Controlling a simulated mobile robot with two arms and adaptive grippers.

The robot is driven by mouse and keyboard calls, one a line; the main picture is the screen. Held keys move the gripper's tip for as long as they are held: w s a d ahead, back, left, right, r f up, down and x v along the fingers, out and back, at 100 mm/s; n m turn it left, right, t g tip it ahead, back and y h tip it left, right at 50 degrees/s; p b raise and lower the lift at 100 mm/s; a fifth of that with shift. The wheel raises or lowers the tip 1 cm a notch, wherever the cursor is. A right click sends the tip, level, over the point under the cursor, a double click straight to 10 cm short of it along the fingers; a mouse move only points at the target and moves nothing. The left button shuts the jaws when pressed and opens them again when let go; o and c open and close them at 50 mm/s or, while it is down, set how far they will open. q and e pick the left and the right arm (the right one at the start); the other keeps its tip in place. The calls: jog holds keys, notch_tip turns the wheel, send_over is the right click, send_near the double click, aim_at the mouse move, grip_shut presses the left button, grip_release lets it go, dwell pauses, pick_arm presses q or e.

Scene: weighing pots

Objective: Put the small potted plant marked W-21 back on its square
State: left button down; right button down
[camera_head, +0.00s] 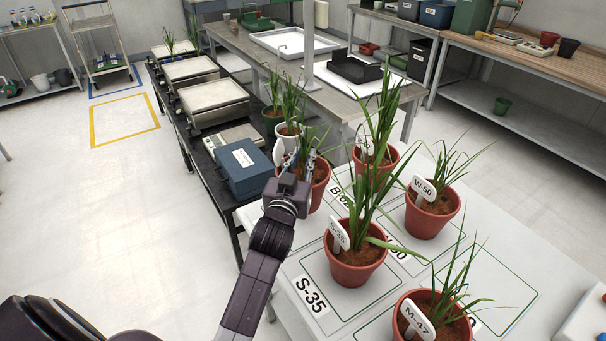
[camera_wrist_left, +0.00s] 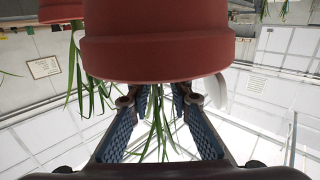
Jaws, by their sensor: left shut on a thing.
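My left gripper (camera_head: 299,160) is at a terracotta pot (camera_head: 319,187) with grassy leaves, at the far left end of the white table. In the left wrist view the gripper (camera_wrist_left: 157,98) is close at the rim of this pot (camera_wrist_left: 155,52), with leaves between and behind the fingers. It is shut on the potted plant; the exact grip point is hard to see. A white tag (camera_wrist_left: 214,90) shows at the pot's side, its writing not readable. I cannot read W-21 on any pot or square. My right gripper is not in view.
Nearby on the white table (camera_head: 510,255) stand pots tagged W-50 (camera_head: 428,212), S-35 (camera_head: 356,260) and M-47 (camera_head: 432,320). A blue box (camera_head: 243,170) and a scale (camera_head: 233,137) stand on the dark bench to the left. Pale trays (camera_head: 213,101) lie farther back.

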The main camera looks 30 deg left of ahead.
aim_at(302, 175)
pick_arm(q)
jog(key=shift+f, duration=2.1)
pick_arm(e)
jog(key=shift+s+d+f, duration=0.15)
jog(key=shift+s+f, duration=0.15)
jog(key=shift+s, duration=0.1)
pick_arm(q)
jog(key=shift+f+b, duration=0.1)
jog(key=shift+b, duration=0.2)
jog(key=c, duration=2.1)
grip_release()
jog(key=shift+f, duration=0.25)
jog(key=o, duration=0.4)
jog(key=shift+s, duration=0.1)
jog(key=shift+c, duration=0.2)
jog(key=shift+r, duration=0.1)
